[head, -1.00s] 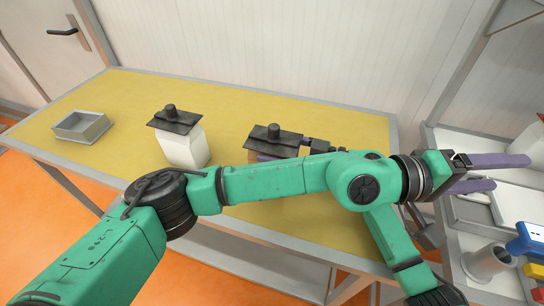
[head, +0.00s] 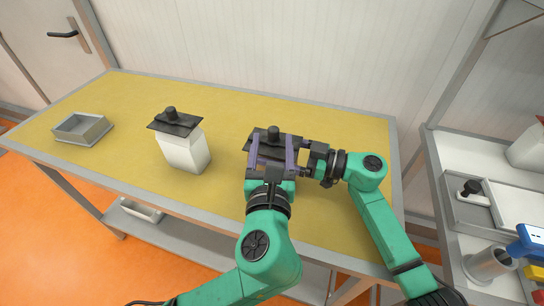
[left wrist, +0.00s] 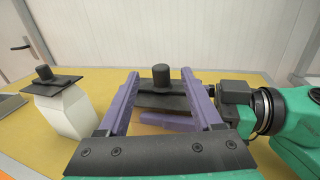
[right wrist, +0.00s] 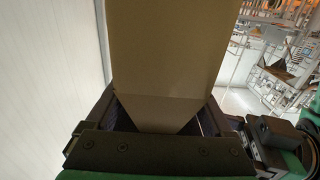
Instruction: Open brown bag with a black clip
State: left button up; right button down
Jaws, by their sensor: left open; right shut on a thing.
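The black clip (head: 273,133), with a round knob, sits on top of the brown bag (right wrist: 170,55) on the right part of the yellow table. The clip also shows in the left wrist view (left wrist: 161,82). My left gripper (head: 272,146) is open, its two purple fingers on either side of the clip; I cannot tell if they touch it. My right gripper (right wrist: 160,112) is shut on the brown bag, reaching it from the right. In the head view the bag is mostly hidden behind the grippers and clip.
A white bag (head: 183,152) with its own black clip (head: 172,121) stands to the left. A grey open box (head: 82,130) lies at the table's far left. A side shelf on the right holds a grey tray (head: 475,215) and a metal cylinder (head: 487,262). The table behind the bags is clear.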

aim_at(274, 126)
pick_arm(q)
jog(key=w, duration=0.7)
jog(key=shift+w+d, duration=0.2)
jog(key=shift+w, duration=0.1)
jog(key=shift+c, duration=0.3)
grip_shut()
jog(key=shift+r, duration=0.2)
jog(key=shift+r, duration=0.95)
